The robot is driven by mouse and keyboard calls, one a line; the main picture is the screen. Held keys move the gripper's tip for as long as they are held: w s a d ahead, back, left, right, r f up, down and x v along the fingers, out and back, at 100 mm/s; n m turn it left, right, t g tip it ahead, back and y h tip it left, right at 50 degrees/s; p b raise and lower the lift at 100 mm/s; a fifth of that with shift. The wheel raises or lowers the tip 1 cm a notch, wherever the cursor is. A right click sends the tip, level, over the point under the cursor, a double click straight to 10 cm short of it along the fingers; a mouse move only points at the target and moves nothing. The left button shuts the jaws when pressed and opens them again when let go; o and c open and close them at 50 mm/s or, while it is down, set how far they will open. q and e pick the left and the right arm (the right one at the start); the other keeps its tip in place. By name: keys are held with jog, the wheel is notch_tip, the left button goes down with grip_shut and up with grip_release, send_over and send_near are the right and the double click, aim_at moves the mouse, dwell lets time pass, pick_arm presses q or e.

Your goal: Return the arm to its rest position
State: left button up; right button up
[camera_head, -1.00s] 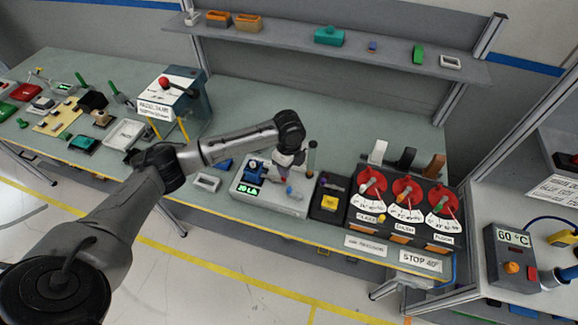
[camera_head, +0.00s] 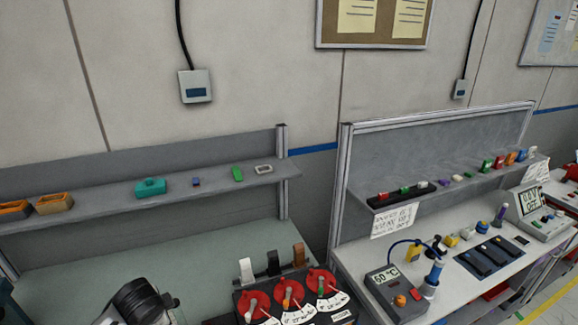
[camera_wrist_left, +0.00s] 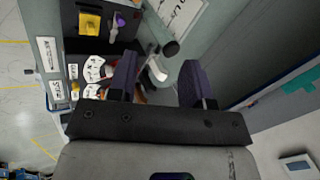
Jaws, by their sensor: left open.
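My left gripper (camera_wrist_left: 157,80) shows in the left wrist view with its two dark fingers apart. A white lever handle (camera_wrist_left: 157,69) and a black handle (camera_wrist_left: 170,48) show between or beyond the fingers; I cannot tell how close they are. In the head view part of my left arm (camera_head: 140,302) enters at the bottom left edge, and its gripper is out of frame. To its right stands the dial module with red round dials (camera_head: 288,290) and white, black and brown levers (camera_head: 273,263). My right gripper shows in neither view.
A grey shelf (camera_head: 110,205) with small coloured parts runs behind the green bench (camera_head: 130,265). A second bench (camera_head: 360,268) at the right carries a 60 °C box (camera_head: 393,292) and a shelf of small parts. A frame post (camera_head: 338,190) stands between them.

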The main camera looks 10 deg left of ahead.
pick_arm(q)
jog(key=d+r+n+t+p, duration=0.15)
jog(key=d+r+t, duration=0.25)
jog(key=d+r, duration=0.4)
jog(key=s+d+r+n+t+h+p, duration=0.1)
jog(key=s+d+r+n+t+p, duration=0.2)
jog(key=s, duration=0.4)
jog(key=s+d+f+n+g+h+p, duration=0.1)
jog(key=s+f, duration=0.5)
jog(key=s, duration=0.8)
jog(key=s+d+f+n+g+h+p, duration=0.1)
jog(key=s+f+g+p, duration=0.4)
jog(key=s, duration=0.8)
jog(key=shift+s+d+f+n+g+p, duration=0.35)
jog(key=shift+d+f+n+g+p, duration=0.1)
jog(key=shift+d+f+g, duration=0.5)
